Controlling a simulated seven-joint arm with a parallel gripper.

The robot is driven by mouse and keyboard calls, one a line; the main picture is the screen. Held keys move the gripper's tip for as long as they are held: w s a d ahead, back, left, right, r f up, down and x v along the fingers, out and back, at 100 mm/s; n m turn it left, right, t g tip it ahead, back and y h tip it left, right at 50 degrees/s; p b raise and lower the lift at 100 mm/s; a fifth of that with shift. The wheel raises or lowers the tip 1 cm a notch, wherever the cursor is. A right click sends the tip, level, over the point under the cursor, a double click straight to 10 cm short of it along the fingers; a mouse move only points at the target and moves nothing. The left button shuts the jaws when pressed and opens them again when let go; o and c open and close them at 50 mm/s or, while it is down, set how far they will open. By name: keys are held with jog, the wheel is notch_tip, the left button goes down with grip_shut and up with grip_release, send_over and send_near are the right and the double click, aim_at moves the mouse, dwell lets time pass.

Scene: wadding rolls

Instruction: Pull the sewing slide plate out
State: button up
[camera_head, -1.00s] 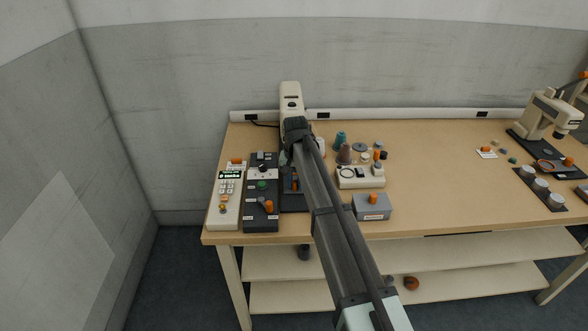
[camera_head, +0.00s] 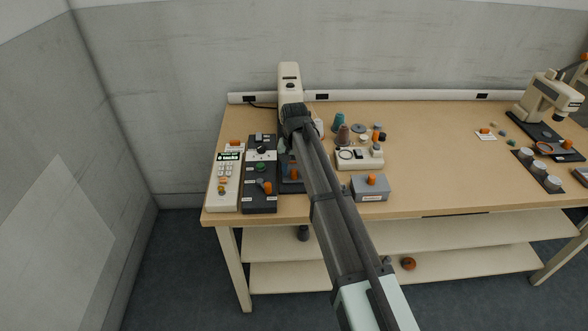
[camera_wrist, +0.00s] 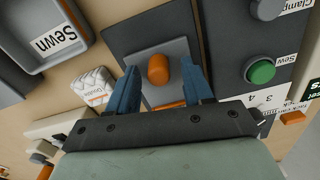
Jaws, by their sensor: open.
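In the wrist view a grey plate (camera_wrist: 180,48) with an upright rounded orange knob (camera_wrist: 158,69) lies on a dark base; it looks like the sewing slide plate. My gripper (camera_wrist: 159,73) is open, with one blue finger on each side of the knob. A gap shows between each finger and the knob, and I see no contact. An orange strip shows on the plate between the fingers. In the head view the cream sewing machine (camera_head: 289,82) stands at the table's back left. My arm hides most of the plate and gripper there.
Left of the arm stand a dark control panel (camera_head: 260,198) with a green button (camera_wrist: 261,71) and a cream keypad box (camera_head: 224,183). Right of it are a grey box (camera_head: 370,190), a cream device (camera_head: 360,157) and thread spools (camera_head: 341,136). A grey tray labelled "Sewn" (camera_wrist: 48,38) is nearby.

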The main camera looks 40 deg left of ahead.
notch_tip(320, 180, up, 14)
dwell(0.6)
jog(key=shift+f, duration=0.1)
dwell(0.4)
